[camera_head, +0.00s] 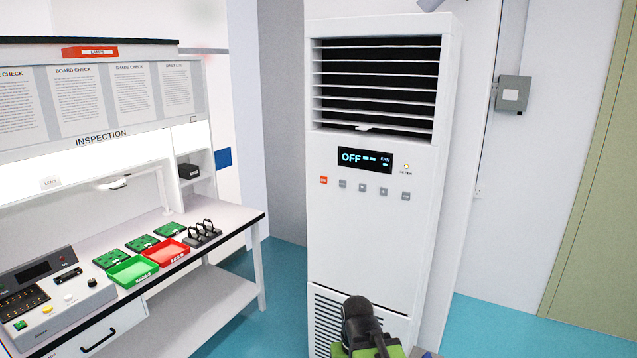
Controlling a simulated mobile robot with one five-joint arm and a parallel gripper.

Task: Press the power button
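A tall white air conditioner (330,240) stands upright in the middle of the view. Its dark display (365,160) reads OFF. Below the display is a row of small buttons: a red one (323,180) at the far left, which looks like the power button, and several grey ones (362,190) to its right. Their labels are too small to read. Part of my arm, black and green (362,325), shows at the bottom edge in front of the lower grille, well below the buttons. I cannot make out my gripper's fingertips or anything held.
An inspection bench (215,235) stands at the left with a green tray (133,271), a red tray (166,251), circuit boards and a tester box (50,300). A grey wall box (512,94) hangs at the right. Teal floor (500,325) is clear at the right.

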